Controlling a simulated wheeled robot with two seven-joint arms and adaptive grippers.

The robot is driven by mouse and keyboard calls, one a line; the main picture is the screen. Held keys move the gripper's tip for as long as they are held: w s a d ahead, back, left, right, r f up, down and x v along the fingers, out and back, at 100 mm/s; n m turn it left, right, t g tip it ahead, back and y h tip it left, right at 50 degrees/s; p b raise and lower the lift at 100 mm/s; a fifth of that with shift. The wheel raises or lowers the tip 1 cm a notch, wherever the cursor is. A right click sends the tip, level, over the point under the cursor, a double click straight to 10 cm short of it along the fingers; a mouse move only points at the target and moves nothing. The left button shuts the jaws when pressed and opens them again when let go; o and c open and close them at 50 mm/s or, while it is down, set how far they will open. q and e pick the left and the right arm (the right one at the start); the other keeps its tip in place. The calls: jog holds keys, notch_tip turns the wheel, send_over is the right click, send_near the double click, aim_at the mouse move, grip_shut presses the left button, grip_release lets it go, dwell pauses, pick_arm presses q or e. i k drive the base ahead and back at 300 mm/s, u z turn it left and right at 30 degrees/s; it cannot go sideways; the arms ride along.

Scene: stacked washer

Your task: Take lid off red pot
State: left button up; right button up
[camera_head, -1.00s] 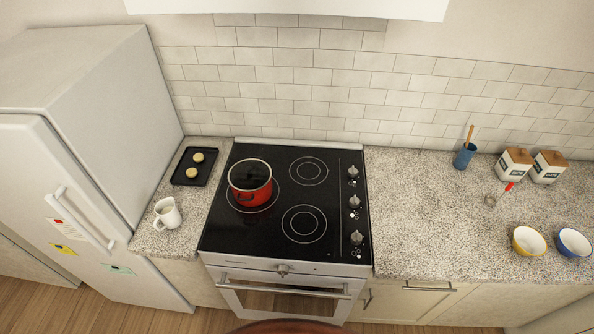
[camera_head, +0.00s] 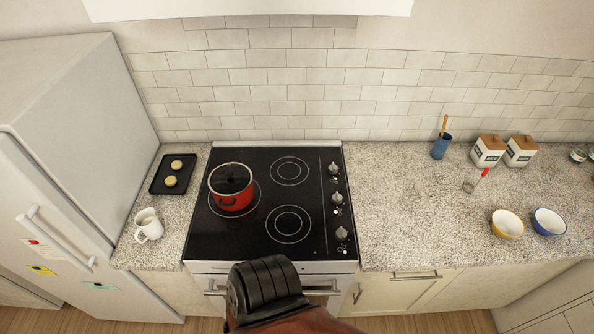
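The red pot (camera_head: 232,198) stands upright on the rear left burner of the black stove top. Its dark, glassy lid (camera_head: 231,178) with a pale rim sits on top of it. A lid knob is too small to make out clearly. Part of my own arm, brown with a black ribbed piece, rises at the bottom centre in front of the stove, well short of the pot. Neither of my grippers shows, and nothing touches the pot or the lid.
A black tray (camera_head: 174,174) with two round cookies and a white mug (camera_head: 148,226) stand left of the stove (camera_head: 262,243). A blue utensil cup (camera_head: 441,147), two canisters, a whisk and two bowls (camera_head: 508,223) are on the right counter. The counter just right of the stove is clear.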

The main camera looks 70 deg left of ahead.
aim_at(232, 179)
jog(key=z, duration=0.45)
jog(key=k, duration=1.8)
jog(key=u, duration=1.55)
